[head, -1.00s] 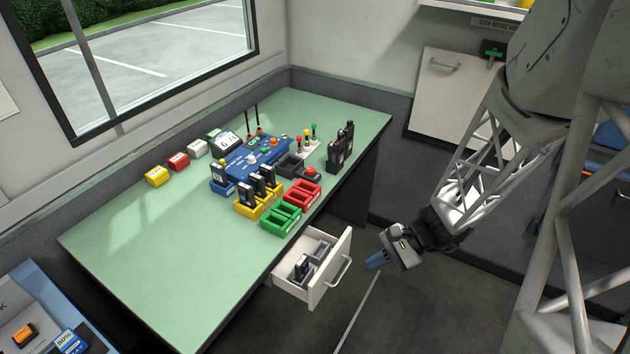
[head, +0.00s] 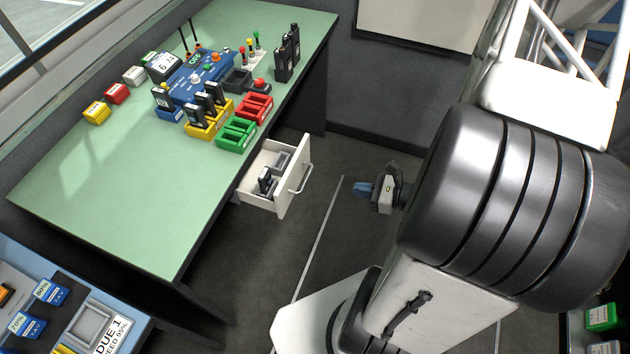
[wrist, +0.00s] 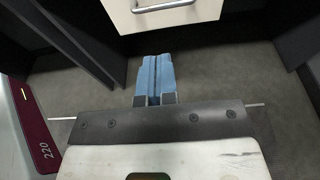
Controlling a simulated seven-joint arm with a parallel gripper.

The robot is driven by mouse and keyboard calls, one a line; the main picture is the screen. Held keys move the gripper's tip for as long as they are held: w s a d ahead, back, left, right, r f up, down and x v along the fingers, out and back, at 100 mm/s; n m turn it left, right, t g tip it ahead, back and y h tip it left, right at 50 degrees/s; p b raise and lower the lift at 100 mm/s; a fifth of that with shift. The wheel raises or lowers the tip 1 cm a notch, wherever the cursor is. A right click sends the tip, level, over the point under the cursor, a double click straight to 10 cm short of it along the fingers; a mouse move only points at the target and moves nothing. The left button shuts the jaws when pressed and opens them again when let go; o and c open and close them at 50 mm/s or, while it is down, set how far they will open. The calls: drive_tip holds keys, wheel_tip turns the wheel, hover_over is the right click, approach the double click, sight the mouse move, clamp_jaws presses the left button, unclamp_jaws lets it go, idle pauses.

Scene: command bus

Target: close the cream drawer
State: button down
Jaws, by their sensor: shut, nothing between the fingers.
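The cream drawer (head: 291,197) stands open under the green-topped desk. It is pulled out to the right, and a silver bar handle (head: 301,178) is on its front. Dark items lie inside it. My gripper (head: 363,189) is to the right of the drawer front, apart from the handle, with its blue fingers pointing at it. In the wrist view the blue fingers (wrist: 155,75) are together with nothing between them. The drawer front (wrist: 150,18) with its handle (wrist: 165,6) shows beyond them at the top of that view.
The desk top (head: 130,190) holds radios, coloured chargers and a blue console (head: 195,78). A blue-edged bench (head: 60,262) is at the lower left. Dark floor (head: 330,240) lies clear between the drawer and my gripper.

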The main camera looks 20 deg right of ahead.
drive_tip(key=shift+w+a+f, duration=0.1)
drive_tip(key=shift+w, duration=0.05)
idle(0.4)
approach(273, 168)
drive_tip(key=shift+s+d+r, duration=0.2)
drive_tip(key=shift+s+d, duration=0.15)
drive_tip(key=shift+s, duration=0.55)
drive_tip(key=shift+s+d+r, duration=0.15)
drive_tip(key=shift+s+d, duration=0.2)
drive_tip(key=shift+s, duration=0.55)
drive_tip(key=shift+s+d+r, duration=0.2)
drive_tip(key=shift+s+d, duration=0.15)
drive_tip(key=shift+s, duration=0.55)
drive_tip(key=shift+w+a, duration=0.1)
drive_tip(key=shift+w+r+x, duration=0.1)
drive_tip(key=shift+r+x, duration=0.35)
drive_tip(key=shift+x, duration=1.6)
drive_tip(key=shift+w+r+x, duration=0.1)
drive_tip(key=shift+r+x, duration=0.3)
drive_tip(key=shift+x, duration=1.7)
drive_tip(key=shift+w+r+x, duration=0.1)
drive_tip(key=shift+r+x, duration=0.35)
drive_tip(key=shift+x, duration=1.6)
drive_tip(key=shift+w+a, duration=0.35)
drive_tip(key=shift+a, duration=0.15)
drive_tip(key=shift+w+r, duration=0.1)
drive_tip(key=shift+d, duration=0.15)
